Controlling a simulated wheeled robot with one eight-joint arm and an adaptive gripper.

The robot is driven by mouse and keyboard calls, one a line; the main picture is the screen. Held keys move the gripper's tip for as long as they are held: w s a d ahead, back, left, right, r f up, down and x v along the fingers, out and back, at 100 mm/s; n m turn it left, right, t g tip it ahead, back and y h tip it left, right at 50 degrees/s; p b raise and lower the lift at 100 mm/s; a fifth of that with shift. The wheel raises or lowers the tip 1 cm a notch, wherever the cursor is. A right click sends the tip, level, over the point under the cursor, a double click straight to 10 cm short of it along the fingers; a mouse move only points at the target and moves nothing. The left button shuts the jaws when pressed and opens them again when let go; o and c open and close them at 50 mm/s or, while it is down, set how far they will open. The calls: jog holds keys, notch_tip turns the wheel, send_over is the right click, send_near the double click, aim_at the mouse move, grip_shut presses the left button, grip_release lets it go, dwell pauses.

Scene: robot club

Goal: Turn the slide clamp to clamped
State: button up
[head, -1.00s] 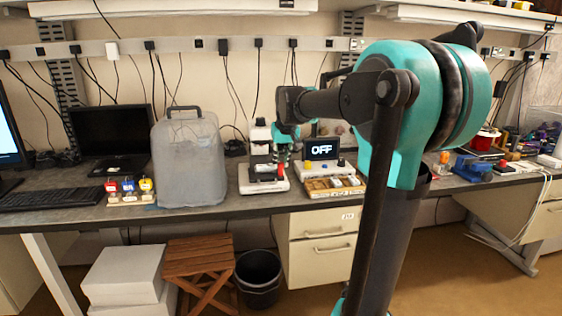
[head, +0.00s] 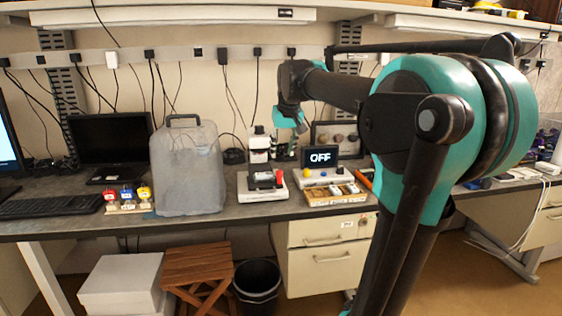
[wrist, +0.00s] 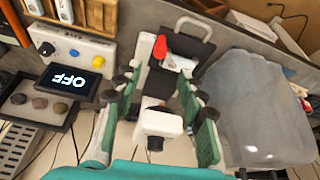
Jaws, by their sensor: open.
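A white microscope (head: 259,148) stands on the bench, right of the grey translucent cover. On its dark stage (head: 265,181) a small red lever (head: 279,175), seemingly the slide clamp's handle, shows at the right side. In the wrist view the red lever (wrist: 160,47) stands out beyond the fingertips, beside the stage. I cannot tell whether the clamp is clamped. My gripper (wrist: 157,88) is open and empty, its green-padded fingers on either side of the microscope's white head (wrist: 158,122) in the picture. In the head view my gripper (head: 287,146) is above and right of the lever, apart from it.
The translucent cover (head: 187,168) stands close left of the microscope. A display reading OFF (head: 321,157) with a knobbed control box and a wooden slide tray (head: 334,195) stand close right. A rack with coloured items (head: 127,200) is farther left. Bench front below the microscope is clear.

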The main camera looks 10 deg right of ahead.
jog(key=shift+v, duration=1.5)
jog(key=s+d+f, duration=0.1)
jog(key=s+f, duration=0.7)
jog(key=f, duration=0.4)
jog(key=s+d+f, duration=0.1)
jog(key=s+f, duration=0.7)
jog(key=f, duration=0.3)
jog(key=s+d+f+m, duration=0.1)
jog(key=s+f, duration=0.7)
jog(key=f, duration=0.4)
jog(key=shift+s+f, duration=0.3)
jog(key=shift+f, duration=0.05)
jog(key=shift+d, duration=0.1)
